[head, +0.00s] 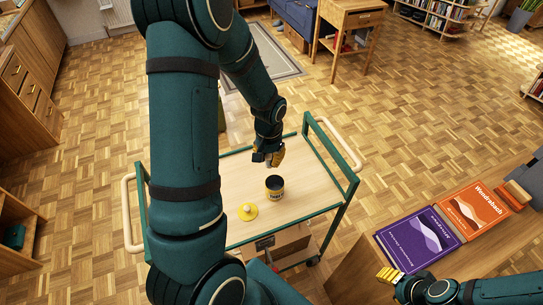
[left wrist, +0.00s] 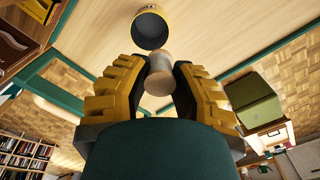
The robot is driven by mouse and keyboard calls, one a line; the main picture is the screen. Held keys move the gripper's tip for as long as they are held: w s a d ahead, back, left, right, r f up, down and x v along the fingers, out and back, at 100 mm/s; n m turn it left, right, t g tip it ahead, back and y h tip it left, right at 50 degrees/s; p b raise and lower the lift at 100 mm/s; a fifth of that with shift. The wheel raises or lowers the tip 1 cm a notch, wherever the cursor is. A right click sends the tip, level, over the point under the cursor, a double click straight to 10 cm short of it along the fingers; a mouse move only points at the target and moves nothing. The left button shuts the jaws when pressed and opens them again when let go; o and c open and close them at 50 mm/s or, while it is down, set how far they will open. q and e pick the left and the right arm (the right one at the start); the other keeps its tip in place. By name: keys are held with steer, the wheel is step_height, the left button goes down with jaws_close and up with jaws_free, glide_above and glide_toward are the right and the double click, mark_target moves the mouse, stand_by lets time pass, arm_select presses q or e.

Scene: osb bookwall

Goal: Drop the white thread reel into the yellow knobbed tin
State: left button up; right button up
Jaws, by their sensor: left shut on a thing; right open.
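The yellow knobbed tin (head: 274,190) stands upright and uncovered on the trolley top, with a dark inside and a dark and yellow wall. Its open mouth shows in the left wrist view (left wrist: 150,30). Its yellow knobbed lid (head: 248,212) lies on the trolley, left of and nearer than the tin. My left gripper (head: 270,158) is just beyond the tin in the head view, shut on the pale white thread reel (left wrist: 158,72). The reel looks close to the tin's rim in the wrist view; I cannot tell its height above it. My right gripper (head: 389,275) is open, beside the books.
The wooden trolley top (head: 310,195) has green rails and is otherwise mostly clear. A purple book (head: 418,239) and an orange book (head: 472,211) lie on a wooden surface at the right. A green box-like thing (left wrist: 255,105) shows in the left wrist view.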

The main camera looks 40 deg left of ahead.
mark_target(269, 157)
arm_select(q)
step_height(269, 157, down, 6)
steer(key=b, duration=0.3)
steer(key=shift+r+b, duration=0.25)
steer(key=shift+b, duration=0.1)
steer(key=o, duration=0.9)
step_height(269, 157, up, 12)
steer(key=shift+r, duration=0.1)
